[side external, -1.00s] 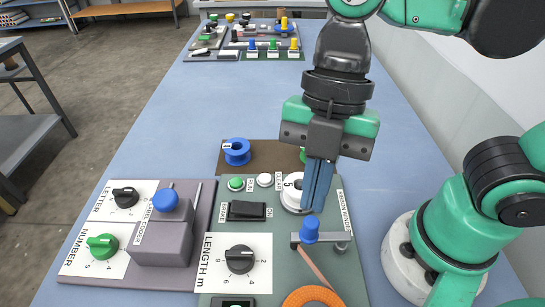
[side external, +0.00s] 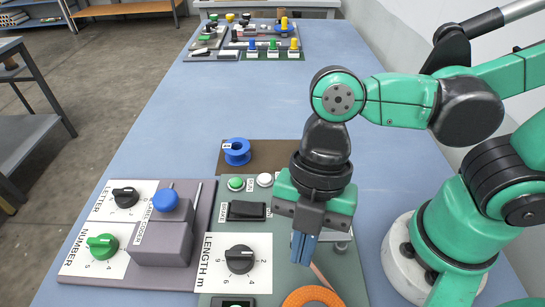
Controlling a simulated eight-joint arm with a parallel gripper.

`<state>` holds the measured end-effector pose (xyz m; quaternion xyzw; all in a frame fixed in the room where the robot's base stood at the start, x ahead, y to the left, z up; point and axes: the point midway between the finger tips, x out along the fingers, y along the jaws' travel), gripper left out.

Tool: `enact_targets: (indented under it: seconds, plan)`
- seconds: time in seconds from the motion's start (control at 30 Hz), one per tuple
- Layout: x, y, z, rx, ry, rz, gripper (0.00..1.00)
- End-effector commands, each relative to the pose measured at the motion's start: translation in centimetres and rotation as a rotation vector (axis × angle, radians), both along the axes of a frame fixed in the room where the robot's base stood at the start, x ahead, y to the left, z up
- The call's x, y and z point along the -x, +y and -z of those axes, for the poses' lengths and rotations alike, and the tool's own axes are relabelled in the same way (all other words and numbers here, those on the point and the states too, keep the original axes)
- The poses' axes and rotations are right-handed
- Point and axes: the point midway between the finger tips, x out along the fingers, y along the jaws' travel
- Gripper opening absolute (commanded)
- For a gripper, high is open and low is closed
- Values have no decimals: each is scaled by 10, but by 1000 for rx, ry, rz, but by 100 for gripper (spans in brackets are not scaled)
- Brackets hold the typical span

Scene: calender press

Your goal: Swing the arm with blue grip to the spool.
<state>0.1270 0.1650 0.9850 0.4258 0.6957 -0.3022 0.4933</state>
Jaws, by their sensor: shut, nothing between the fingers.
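My gripper (side external: 302,262) is shut and points down over the right part of the green panel (side external: 270,282). Its fingers are in front of the spot of the arm with the blue grip, so the blue grip is hidden. A bit of that grey arm or its bracket (side external: 343,246) shows to the right of the fingers. I cannot tell whether the fingers touch the grip. The white spool marked 5 is hidden behind my gripper.
On the panel are a green button (side external: 236,184), a white button (side external: 265,180), a black rocker switch (side external: 246,210) and a length dial (side external: 239,259).

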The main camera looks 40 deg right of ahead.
Motion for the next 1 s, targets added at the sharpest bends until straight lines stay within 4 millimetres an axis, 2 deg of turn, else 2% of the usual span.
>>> enact_targets:
  seconds: [0.23,0.3,0.5,1.0]
  plan:
    - [4,8,25,0,0,-1,0]
    - [-3,-5,24,1,0,9,0]
    - [-12,-23,24,1,0,4,0]
    - [-14,-29,23,0,-1,1,0]
